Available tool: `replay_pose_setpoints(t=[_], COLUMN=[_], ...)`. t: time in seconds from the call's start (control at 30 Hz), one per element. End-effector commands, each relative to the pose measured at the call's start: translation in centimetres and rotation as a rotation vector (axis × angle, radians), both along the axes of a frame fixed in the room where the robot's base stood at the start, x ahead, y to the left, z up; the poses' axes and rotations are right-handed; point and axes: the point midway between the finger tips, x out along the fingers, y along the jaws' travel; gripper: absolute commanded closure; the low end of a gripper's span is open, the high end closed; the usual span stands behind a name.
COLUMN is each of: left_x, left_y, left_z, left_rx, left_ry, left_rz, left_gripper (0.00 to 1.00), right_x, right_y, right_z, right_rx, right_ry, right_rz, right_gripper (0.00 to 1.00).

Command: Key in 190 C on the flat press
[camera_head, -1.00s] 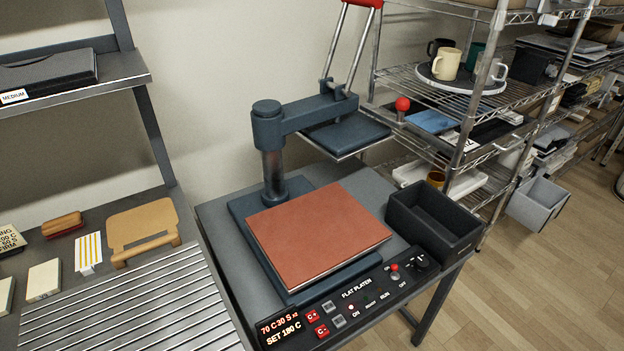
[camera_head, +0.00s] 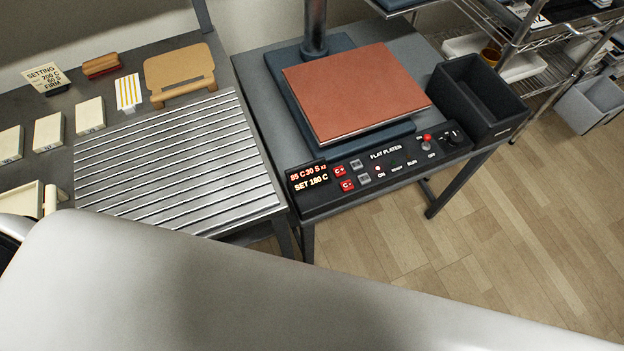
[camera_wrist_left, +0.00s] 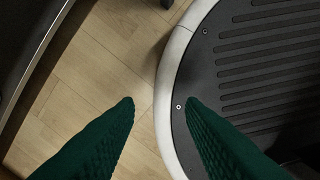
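The flat press stands on a grey table; its terracotta platen (camera_head: 355,92) is uncovered. The control panel (camera_head: 390,167) runs along the table's front edge. Its display (camera_head: 309,178) appears to read 85 C 30 S on the upper line and SET 180 C below. Beside it are a red C+ button (camera_head: 340,171) and a red C- button (camera_head: 347,185), with two grey buttons (camera_head: 360,172) to their right. My left gripper (camera_wrist_left: 158,103) shows in the left wrist view, with green fingertips apart and empty, above the floor and my base. My right gripper is out of view.
A large pale arm link of mine crosses the bottom of the head view. A black bin (camera_head: 478,98) stands right of the press.

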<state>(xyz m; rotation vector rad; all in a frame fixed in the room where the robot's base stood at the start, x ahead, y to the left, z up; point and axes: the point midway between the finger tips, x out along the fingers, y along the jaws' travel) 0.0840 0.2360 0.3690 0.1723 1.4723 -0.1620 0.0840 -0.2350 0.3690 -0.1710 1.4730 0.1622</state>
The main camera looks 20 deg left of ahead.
Motion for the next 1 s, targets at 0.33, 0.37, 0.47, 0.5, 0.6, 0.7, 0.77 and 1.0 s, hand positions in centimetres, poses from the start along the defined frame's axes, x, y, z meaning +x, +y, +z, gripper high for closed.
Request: replay_pose_setpoints(t=[0.33, 0.37, 0.47, 0.5, 0.6, 0.7, 0.77, 1.0], left_x=[-0.03, -0.03, -0.04, -0.04, -0.05, -0.05, -0.05, -0.06], left_y=[-0.03, -0.03, -0.02, -0.02, -0.02, -0.03, -0.03, -0.03], left_z=[0.00, 0.00, 0.00, 0.00, 0.00, 0.00, 0.00, -0.01], left_rx=[0.000, 0.000, 0.000, 0.000, 0.000, 0.000, 0.000, -0.001], left_ry=[0.000, 0.000, 0.000, 0.000, 0.000, 0.001, 0.001, 0.001], left_rz=[0.000, 0.000, 0.000, 0.000, 0.000, 0.000, 0.000, 0.000], left_gripper=[1.00, 1.00, 1.00, 1.00, 1.00, 1.00, 1.00, 1.00], right_x=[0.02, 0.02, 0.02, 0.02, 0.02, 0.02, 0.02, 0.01], right_y=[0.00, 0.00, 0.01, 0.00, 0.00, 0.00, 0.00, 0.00], right_z=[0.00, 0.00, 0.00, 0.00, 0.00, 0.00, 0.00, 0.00], right_rx=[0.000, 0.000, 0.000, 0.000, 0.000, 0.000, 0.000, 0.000], right_ry=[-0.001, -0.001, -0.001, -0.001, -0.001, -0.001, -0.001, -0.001], right_rz=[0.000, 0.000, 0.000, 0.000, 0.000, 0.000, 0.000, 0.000], right_gripper=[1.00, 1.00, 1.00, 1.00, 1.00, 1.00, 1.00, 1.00])
